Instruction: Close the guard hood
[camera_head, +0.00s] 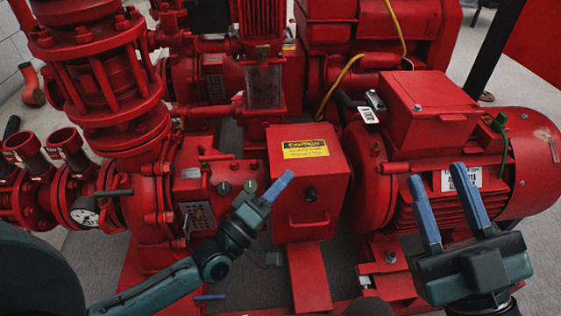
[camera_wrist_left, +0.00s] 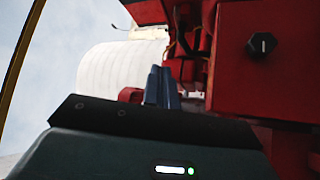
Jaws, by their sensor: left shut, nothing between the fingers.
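The guard hood (camera_head: 309,190) is a red box with a yellow caution label on its sloping top, between the pump and the motor. Its front has a black knob (camera_head: 310,194) and a handle low down. I cannot tell whether it is fully closed. My left gripper (camera_head: 284,178) is shut and empty, its blue fingertips just in front of the hood's left edge; contact is unclear. In the left wrist view the shut fingers (camera_wrist_left: 162,86) point up beside the red hood (camera_wrist_left: 235,75). My right gripper (camera_head: 437,172) is open and empty in front of the motor.
The red motor (camera_head: 535,150) stands at the right, the flanged pump (camera_head: 105,90) at the left with a gauge (camera_head: 85,213). A yellow cable (camera_head: 340,82) runs behind the hood. Red frame beams cross the grey floor below the hood.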

